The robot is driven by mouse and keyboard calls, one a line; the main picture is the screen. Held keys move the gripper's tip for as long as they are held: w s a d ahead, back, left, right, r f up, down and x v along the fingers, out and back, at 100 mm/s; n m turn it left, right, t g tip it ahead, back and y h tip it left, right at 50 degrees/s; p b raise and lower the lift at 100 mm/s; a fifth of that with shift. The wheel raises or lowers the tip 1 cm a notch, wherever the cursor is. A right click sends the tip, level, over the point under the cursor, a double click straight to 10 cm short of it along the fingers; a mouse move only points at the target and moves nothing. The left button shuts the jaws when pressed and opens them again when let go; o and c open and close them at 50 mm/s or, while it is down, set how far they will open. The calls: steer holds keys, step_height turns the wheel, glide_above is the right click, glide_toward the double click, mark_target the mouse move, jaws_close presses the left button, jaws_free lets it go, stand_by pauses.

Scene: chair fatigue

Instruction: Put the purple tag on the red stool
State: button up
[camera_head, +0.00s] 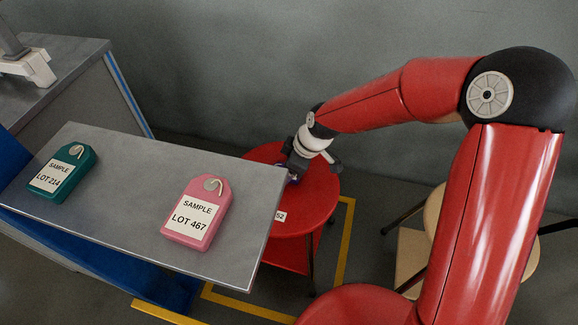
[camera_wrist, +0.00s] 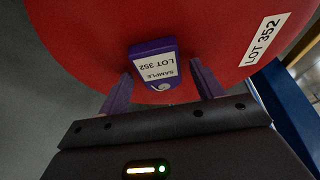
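The purple tag (camera_wrist: 154,47), with a white label reading SAMPLE LOT 352, lies on the seat of the red stool (camera_wrist: 90,35). In the head view the red stool (camera_head: 310,205) stands beyond the grey table, and my gripper (camera_head: 290,177) is low over its seat, where the tag is mostly hidden. In the wrist view the two purple-grey fingers of my gripper (camera_wrist: 161,72) are spread apart on either side of the tag's holed end, with visible gaps. The stool's edge bears a LOT 352 label (camera_wrist: 264,38).
A grey table (camera_head: 130,190) in front holds a teal tag (camera_head: 78,158) and a pink tag (camera_head: 222,195). A beige stool (camera_head: 434,215) stands to the right of the red one. Yellow floor tape (camera_head: 345,235) frames the red stool. A grey bench (camera_head: 60,60) is at the left.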

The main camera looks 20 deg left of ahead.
steer(key=shift+r, duration=0.35)
steer(key=p+v, duration=0.1)
steer(key=v, duration=1)
steer(key=shift+d+r, duration=0.15)
steer(key=shift+r, duration=0.2)
steer(key=s+d+r+m+t+h, duration=0.2)
steer(key=d+r+m, duration=0.25)
steer(key=d, duration=0.55)
steer(key=s+d+r+m+t+h, duration=0.2)
steer(key=s+d+r+m, duration=0.15)
steer(key=d+m, duration=0.4)
steer(key=s+d+r+m+t, duration=0.2)
steer(key=s+d+r+m, duration=0.2)
steer(key=s+d, duration=0.5)
steer(key=d+m, duration=0.2)
steer(key=d, duration=0.1)
steer(key=shift+m+h, duration=0.3)
steer(key=shift+m, duration=0.1)
